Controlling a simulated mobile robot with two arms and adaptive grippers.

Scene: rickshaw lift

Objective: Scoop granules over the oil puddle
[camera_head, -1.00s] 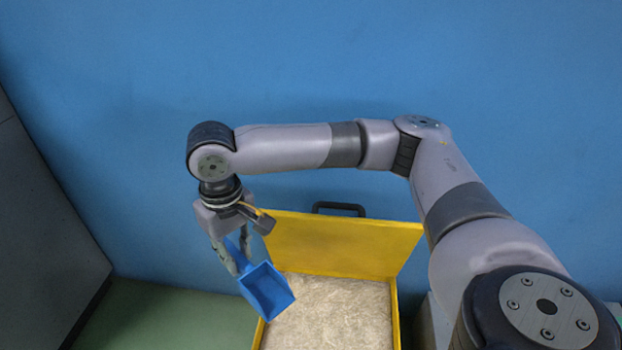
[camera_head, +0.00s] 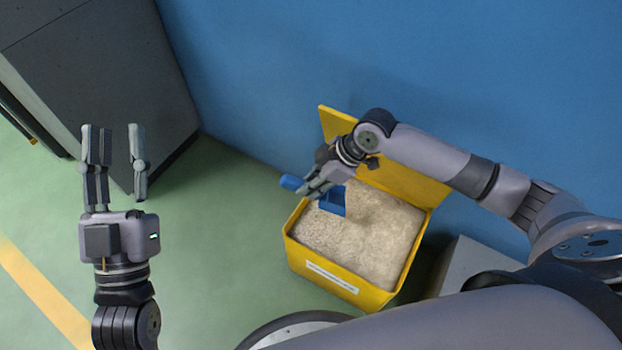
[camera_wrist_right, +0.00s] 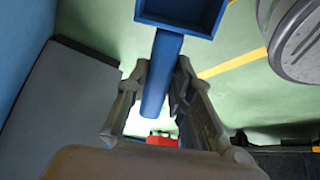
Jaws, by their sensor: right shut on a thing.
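My right gripper (camera_head: 310,187) is shut on the handle of a blue scoop (camera_head: 334,203). The handle end sticks out to the left of the fingers. The scoop pan is over the left back part of the pale granules (camera_head: 375,240) in the open yellow box (camera_head: 374,298); I cannot tell if it touches them. In the right wrist view, the fingers (camera_wrist_right: 162,68) hold the scoop handle, and the visible inside of the pan (camera_wrist_right: 185,12) looks bare blue. My left gripper (camera_head: 114,132) is open and empty over the floor at the left. No oil puddle shows.
The box's yellow lid (camera_head: 400,185) stands open against the blue wall (camera_head: 420,70). A dark grey cabinet (camera_head: 110,80) stands at the back left. The green floor (camera_head: 220,240) between cabinet and box is clear. A small red thing (camera_wrist_right: 162,141) shows in the wrist view.

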